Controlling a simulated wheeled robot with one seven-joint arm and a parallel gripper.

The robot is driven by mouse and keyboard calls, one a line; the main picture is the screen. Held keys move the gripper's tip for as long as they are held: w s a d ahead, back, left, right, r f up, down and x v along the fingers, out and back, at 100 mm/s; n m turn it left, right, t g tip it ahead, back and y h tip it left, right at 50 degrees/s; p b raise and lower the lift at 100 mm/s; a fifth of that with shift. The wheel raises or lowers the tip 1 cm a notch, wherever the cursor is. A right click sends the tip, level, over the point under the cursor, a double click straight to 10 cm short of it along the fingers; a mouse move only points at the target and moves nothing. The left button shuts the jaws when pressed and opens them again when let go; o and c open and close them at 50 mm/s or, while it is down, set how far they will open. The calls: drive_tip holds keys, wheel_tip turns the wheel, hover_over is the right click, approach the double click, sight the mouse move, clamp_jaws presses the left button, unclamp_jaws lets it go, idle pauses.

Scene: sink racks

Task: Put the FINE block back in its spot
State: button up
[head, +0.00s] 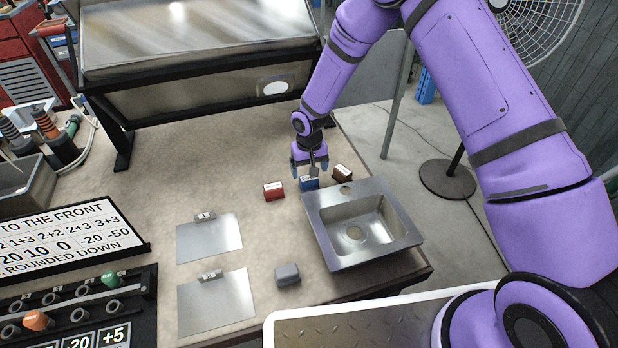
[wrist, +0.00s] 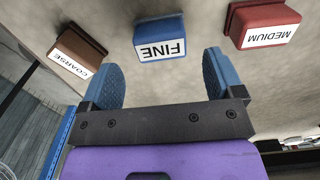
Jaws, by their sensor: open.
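The FINE block (wrist: 160,40) is blue with a white label and sits on the bench in the wrist view. In the head view the blue FINE block (head: 309,183) stands just behind the sink, partly hidden by my gripper (head: 310,166). In the wrist view my gripper (wrist: 165,80) is open. Its blue fingers point toward the FINE block, which appears beyond the fingertips and between their lines. The fingers do not appear to touch the block.
The red MEDIUM block (wrist: 262,24) and brown COARSE block (wrist: 78,50) stand either side of the FINE block. A metal sink (head: 400,232) is close by. A grey block (head: 287,274) and two metal plates (head: 212,240) lie on the bench (head: 150,180).

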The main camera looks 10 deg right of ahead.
wheel_tip(320, 180, up, 6)
drive_tip(key=r, duration=0.1)
wheel_tip(320, 180, up, 15)
drive_tip(key=t, duration=0.1)
hover_over(309, 178)
drive_tip(key=s+d, duration=0.2)
drive_tip(key=d, duration=0.5)
drive_tip(key=s+d+r+t, duration=0.1)
drive_tip(key=s+d+r, duration=0.15)
drive_tip(key=r, duration=0.25)
drive_tip(key=s+d+r+m, duration=0.1)
drive_tip(key=s+d+r, duration=0.15)
drive_tip(key=r, duration=0.25)
drive_tip(key=s+d+r+t, duration=0.1)
drive_tip(key=s+d+r, duration=0.1)
drive_tip(key=s+r, duration=0.15)
drive_tip(key=s+d+r, duration=0.3)
drive_tip(key=s, duration=0.5)
drive_tip(key=s+d+r+t, duration=0.1)
drive_tip(key=s+d+r, duration=0.2)
drive_tip(key=s, duration=0.5)
drive_tip(key=s+d+r+m+t, duration=0.1)
drive_tip(key=s+d+r, duration=0.1)
drive_tip(key=s+r, duration=0.3)
drive_tip(key=shift+s+d, duration=0.4)
drive_tip(key=shift+s, duration=1.5)
